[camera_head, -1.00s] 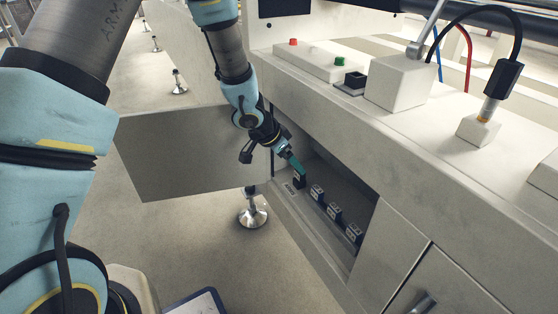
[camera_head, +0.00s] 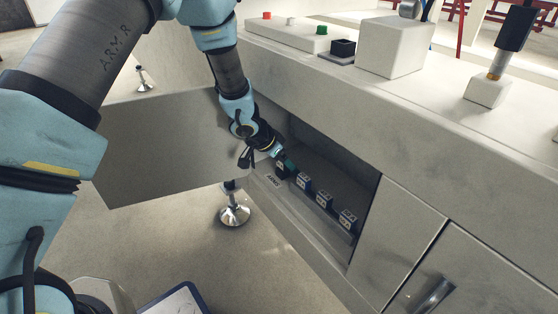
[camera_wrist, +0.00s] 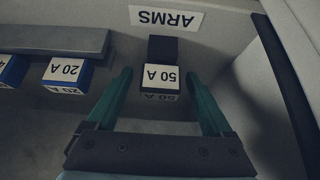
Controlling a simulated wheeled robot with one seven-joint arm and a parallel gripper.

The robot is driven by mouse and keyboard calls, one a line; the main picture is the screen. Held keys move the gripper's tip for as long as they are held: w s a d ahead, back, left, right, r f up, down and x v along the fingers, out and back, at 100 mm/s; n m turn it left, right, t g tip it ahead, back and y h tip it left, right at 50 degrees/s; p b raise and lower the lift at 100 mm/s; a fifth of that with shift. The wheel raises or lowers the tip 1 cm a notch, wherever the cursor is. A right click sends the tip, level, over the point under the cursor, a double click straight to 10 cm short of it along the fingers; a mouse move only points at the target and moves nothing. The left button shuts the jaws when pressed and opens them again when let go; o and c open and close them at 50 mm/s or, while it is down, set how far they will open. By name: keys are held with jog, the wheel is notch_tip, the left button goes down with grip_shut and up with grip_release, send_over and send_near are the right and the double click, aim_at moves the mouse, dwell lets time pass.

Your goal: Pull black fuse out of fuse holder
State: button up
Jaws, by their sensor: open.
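The black fuse (camera_wrist: 162,48) has a white face reading "50 A", upside down in the wrist view. It also shows in the head view (camera_head: 282,171), at the left end of a row of fuses in the open compartment. My gripper (camera_wrist: 160,77) is open, with one teal finger on each side of the fuse's labelled end. Gaps show between the fingers and the fuse. In the head view my gripper (camera_head: 284,161) reaches down into the compartment at the fuse and partly covers it. The holder behind the fuse is mostly hidden.
Blue fuses stand beside it, one marked "20 A" (camera_wrist: 68,73). A grey ledge (camera_wrist: 50,40) runs by them. An "ARMS" label (camera_wrist: 166,18) is on the panel. An open door (camera_head: 160,145) hangs left of the compartment; the worktop (camera_head: 420,85) overhangs it.

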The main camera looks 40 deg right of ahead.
jog(key=shift+d+f, duration=0.35)
jog(key=shift+f, duration=0.2)
jog(key=shift+c, duration=0.3)
grip_shut()
jog(key=c, duration=0.7)
grip_release()
grip_shut()
jog(key=shift+r, duration=0.1)
jog(key=shift+r+p, duration=0.5)
jog(key=shift+p, duration=0.1)
